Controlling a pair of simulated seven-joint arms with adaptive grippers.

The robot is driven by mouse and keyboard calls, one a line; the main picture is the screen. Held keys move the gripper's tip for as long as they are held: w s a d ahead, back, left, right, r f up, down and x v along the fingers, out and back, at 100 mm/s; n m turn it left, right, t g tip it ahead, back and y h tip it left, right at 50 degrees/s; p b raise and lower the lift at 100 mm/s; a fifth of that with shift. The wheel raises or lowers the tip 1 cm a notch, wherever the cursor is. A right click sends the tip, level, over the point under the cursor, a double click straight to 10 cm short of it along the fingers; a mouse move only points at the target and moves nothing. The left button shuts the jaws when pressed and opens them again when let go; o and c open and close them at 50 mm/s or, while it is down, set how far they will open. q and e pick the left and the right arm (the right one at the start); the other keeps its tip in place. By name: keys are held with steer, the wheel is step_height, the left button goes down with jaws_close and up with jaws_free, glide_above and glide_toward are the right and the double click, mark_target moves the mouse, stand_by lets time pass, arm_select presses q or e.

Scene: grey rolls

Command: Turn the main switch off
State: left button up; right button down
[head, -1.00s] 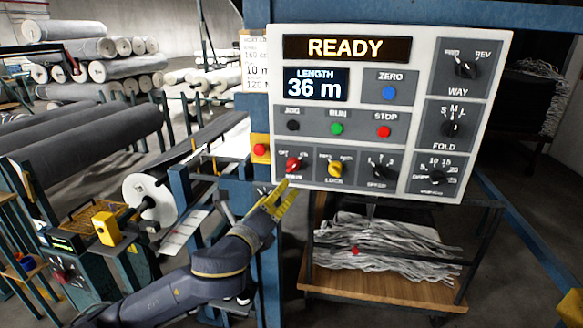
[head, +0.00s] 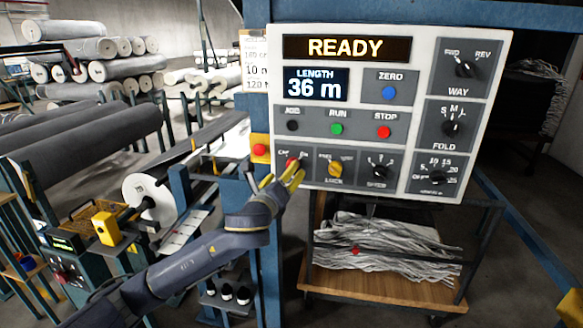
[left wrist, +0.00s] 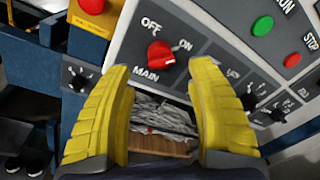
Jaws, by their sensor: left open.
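The main switch is a red rotary knob (left wrist: 160,54) labelled MAIN on the grey control panel (head: 400,100), with OFF at its upper left and ON at its upper right. Its handle looks turned toward ON. In the head view the red knob (head: 292,163) is partly hidden by my left gripper (head: 282,177). My left gripper's yellow fingers are open and empty. In the left wrist view the gripper (left wrist: 162,72) spans either side of the knob, which shows just beyond the fingertips. I see no contact with it. My right gripper is not in view.
A yellow lock knob (head: 335,169) and a black speed knob (head: 379,172) sit right of the main switch. A red button on a yellow box (head: 260,150) is just left of the panel. A blue post (head: 268,270) stands below. The display reads READY (head: 346,48).

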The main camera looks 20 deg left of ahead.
arm_select(q)
steer(key=shift+w+d, duration=0.1)
steer(key=shift+w, duration=2.95)
jaws_close()
